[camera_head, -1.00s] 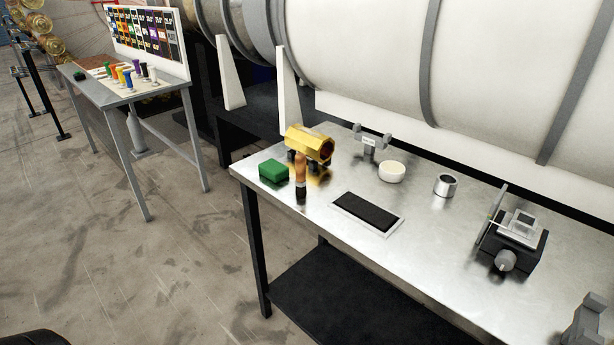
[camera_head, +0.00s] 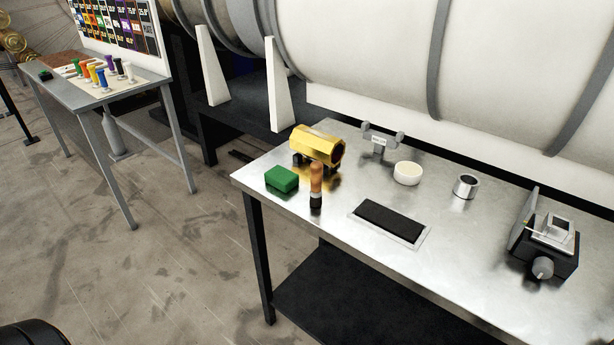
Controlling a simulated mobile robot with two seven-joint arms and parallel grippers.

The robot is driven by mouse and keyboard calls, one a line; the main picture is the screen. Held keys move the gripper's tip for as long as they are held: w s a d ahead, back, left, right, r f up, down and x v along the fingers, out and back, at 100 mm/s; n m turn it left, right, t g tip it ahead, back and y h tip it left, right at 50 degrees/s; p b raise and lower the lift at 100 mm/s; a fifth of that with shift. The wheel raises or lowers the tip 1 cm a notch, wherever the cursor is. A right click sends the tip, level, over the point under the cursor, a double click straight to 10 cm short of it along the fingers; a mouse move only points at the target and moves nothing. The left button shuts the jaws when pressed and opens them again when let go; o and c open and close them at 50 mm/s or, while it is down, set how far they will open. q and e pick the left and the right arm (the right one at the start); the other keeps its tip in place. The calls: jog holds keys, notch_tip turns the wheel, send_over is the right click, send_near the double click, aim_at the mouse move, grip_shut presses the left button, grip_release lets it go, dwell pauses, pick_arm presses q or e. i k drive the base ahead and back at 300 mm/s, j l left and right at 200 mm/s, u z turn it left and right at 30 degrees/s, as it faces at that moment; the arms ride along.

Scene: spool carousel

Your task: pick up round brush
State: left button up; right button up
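What looks like the round brush (camera_head: 316,184) stands upright on the metal workbench (camera_head: 460,262), near its left end. It has an orange-brown handle on top and a dark lower part with a light band. It stands just right of a green block (camera_head: 282,179) and in front of a gold hollow cylinder (camera_head: 317,146) on a dark stand. Nothing is touching its handle. Neither of my grippers shows in the head view.
On the bench are a black pad in a light frame (camera_head: 390,221), a white round bowl (camera_head: 407,173), a metal ring (camera_head: 466,186), a grey bracket (camera_head: 381,140) and a dark device (camera_head: 544,246). A side table (camera_head: 105,88) with coloured spools stands left. Open floor lies in front.

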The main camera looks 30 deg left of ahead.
aim_at(316, 166)
jog(key=i+j+z, duration=0.2)
jog(key=j, duration=1.2)
jog(key=j+z, duration=0.2)
jog(key=j, duration=1.15)
jog(key=i, duration=0.05)
